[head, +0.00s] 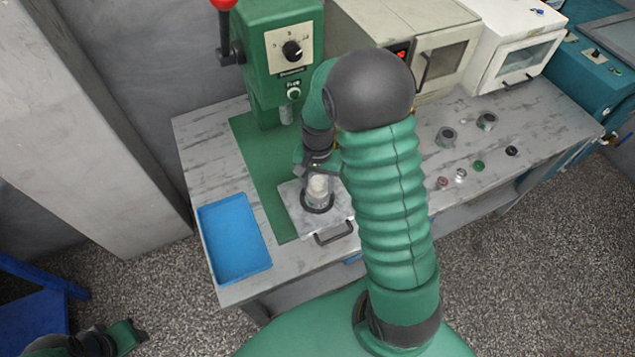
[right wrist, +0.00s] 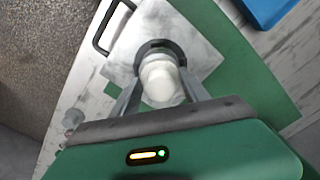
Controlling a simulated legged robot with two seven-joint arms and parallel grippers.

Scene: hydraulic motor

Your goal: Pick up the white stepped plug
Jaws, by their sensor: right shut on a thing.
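The white stepped plug (right wrist: 161,82) is between the fingers of my right gripper (right wrist: 160,95) in the right wrist view. In the head view the plug (head: 317,186) shows as a pale piece below my right gripper (head: 317,172). My right gripper is shut on it. The plug is over a dark ring (head: 318,206) on a grey square plate (head: 293,205) with a dark handle. I cannot tell whether the plug touches the ring or is above it. My left gripper is not clearly seen; only part of my left arm shows at the lower left.
A green press (head: 270,60) stands behind the plate. A blue tray (head: 234,238) is at the table's left front. Several small parts, including a green one (head: 478,165), lie on the right of the table. Cabinets (head: 515,45) line the back.

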